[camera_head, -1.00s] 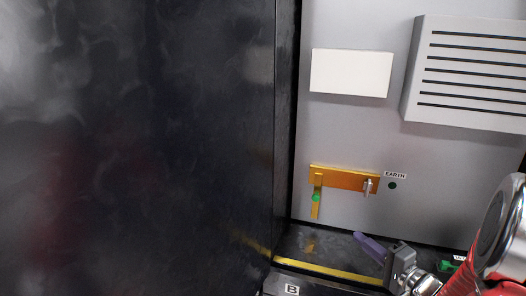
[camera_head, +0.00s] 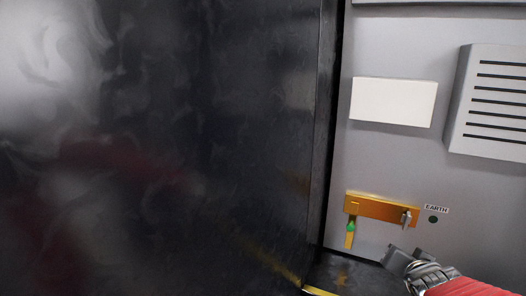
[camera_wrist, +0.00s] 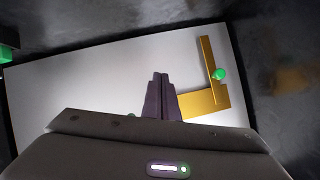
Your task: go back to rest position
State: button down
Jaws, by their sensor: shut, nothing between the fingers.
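My gripper (camera_wrist: 160,92) shows in the wrist view with its two dark fingers together and nothing between them. In the head view only its grey body and wrist show at the lower right, with my red arm behind; the fingers cannot be made out there. A brass earth bar (camera_head: 382,208) with a hanging brass strip and a green knob (camera_head: 351,227) is on the grey panel, up and left of my gripper. In the wrist view the brass piece (camera_wrist: 207,103) and green knob (camera_wrist: 220,74) lie right of the fingers. I cannot tell the exact gap.
A large dark glossy panel (camera_head: 160,150) fills the left of the head view. The grey back panel carries a white blank plate (camera_head: 393,101), a slatted vent box (camera_head: 495,100) and an EARTH label (camera_head: 437,209). A yellow strip (camera_head: 318,291) edges the floor below.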

jog(key=s+a+n+g+y, duration=0.3)
jog(key=s+a+n+g, duration=0.3)
jog(key=s+a, duration=1.2)
jog(key=s+n, duration=0.1)
jog(key=s, duration=0.2)
jog(key=shift+f+n, duration=0.25)
jog(key=shift+n, duration=0.15)
